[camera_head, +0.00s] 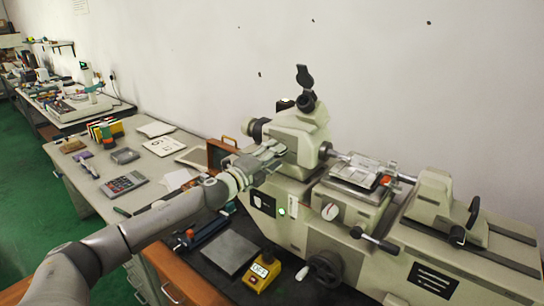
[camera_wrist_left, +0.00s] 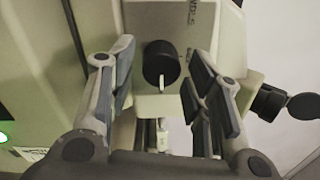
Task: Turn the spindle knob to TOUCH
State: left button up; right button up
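A black round knob (camera_wrist_left: 161,64) with a white pointer mark sits on the machine's light face in the left wrist view. The mark points down in that picture. Small lettering beside the knob is only partly readable, and I cannot make out TOUCH. My left gripper (camera_wrist_left: 160,80) is open, with one finger on each side of the knob and visible gaps between. In the head view my left gripper (camera_head: 275,151) reaches the headstock of the grey-beige measuring machine (camera_head: 310,136), and this knob is hidden or too small to tell there. My right gripper is not in view.
A calculator (camera_head: 124,183) is on the left bench.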

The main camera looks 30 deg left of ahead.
pick_arm(q)
jog(key=shift+s+a+f, duration=0.1)
jog(key=shift+s+a, duration=0.05)
jog(key=shift+s, duration=1.85)
jog(key=shift+s+a+f, duration=0.1)
jog(key=shift+s+a, duration=0.05)
jog(key=shift+s, duration=1.85)
jog(key=shift+s+a, duration=0.15)
jog(key=shift+s, duration=1.85)
jog(key=shift+f, duration=0.1)
